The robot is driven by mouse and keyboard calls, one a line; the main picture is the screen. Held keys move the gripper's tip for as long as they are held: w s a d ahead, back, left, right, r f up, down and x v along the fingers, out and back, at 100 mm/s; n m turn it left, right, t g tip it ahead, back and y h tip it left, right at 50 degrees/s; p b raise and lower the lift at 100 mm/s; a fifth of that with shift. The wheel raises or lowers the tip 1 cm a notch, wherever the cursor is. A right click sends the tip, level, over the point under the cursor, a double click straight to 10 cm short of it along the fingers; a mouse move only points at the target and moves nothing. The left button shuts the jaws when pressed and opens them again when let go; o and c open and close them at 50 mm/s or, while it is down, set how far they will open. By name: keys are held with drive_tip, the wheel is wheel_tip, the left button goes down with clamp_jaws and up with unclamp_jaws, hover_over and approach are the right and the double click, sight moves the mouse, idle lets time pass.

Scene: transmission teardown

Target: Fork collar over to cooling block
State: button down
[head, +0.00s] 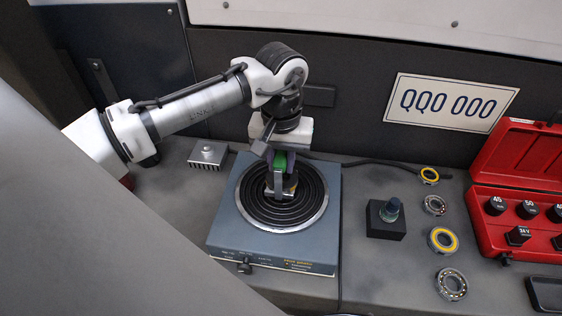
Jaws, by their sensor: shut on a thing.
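My gripper (281,178) points down over the middle of the hot plate (222,232), a blue-grey box with a round coiled burner. It is shut on a small part with a brassy side, which I take to be the fork collar (291,185). The fingers hide much of the collar, and I cannot tell whether it touches the coil or is just above it. The cooling block (208,153), a small grey finned metal block with a knob on top, stands left of the hot plate near the back, apart from the gripper.
A black block with a dark post (387,218) stands right of the hot plate. Several bearing rings (443,240) lie in a column further right, beside an open red case (483,207). A cable runs behind the plate. Bench between plate and cooling block is clear.

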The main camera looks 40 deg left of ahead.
drive_tip(key=shift+r+p, duration=1.1)
drive_tip(key=shift+r, duration=1.15)
drive_tip(key=w+a+p, duration=0.2)
drive_tip(key=a+p, duration=0.8)
drive_tip(key=a, duration=1.8)
drive_tip(key=shift+p, duration=0.3)
idle(1.3)
drive_tip(key=shift+a+f, duration=0.1)
drive_tip(key=shift+f, duration=0.05)
